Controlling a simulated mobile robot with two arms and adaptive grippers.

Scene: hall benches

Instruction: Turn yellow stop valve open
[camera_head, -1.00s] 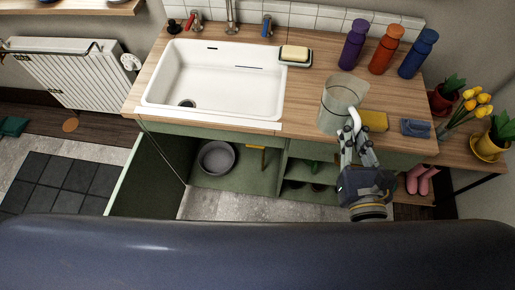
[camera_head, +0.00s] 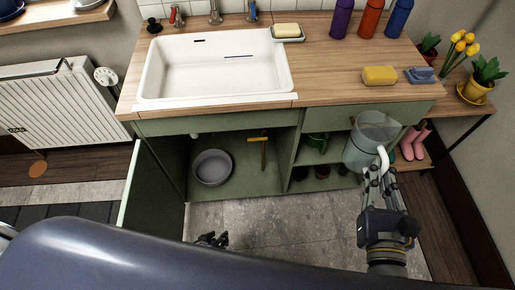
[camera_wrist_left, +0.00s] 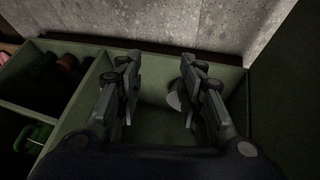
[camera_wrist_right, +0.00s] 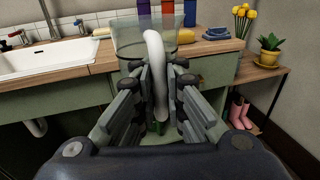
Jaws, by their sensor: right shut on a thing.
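A yellow fitting (camera_head: 257,139), likely the stop valve, is in the open cabinet under the sink, with an orange-brown upright part below its yellow bar. Its exact form is too small to tell. My right gripper (camera_head: 380,173) is shut on the white handle (camera_wrist_right: 157,75) of a clear jug (camera_head: 369,140), held upright in front of the cabinet's right part. My left gripper (camera_head: 212,240) is low in front of the cabinet. In the left wrist view its fingers (camera_wrist_left: 160,88) are apart, with a grey rounded thing behind them that I cannot identify.
A grey bowl (camera_head: 212,167) sits on the cabinet floor. The cabinet door (camera_head: 140,190) stands open at the left. Shelves with pots are right of the valve. The sink (camera_head: 213,68) is above. A yellow sponge (camera_head: 380,75) lies on the counter. The floor in front is clear.

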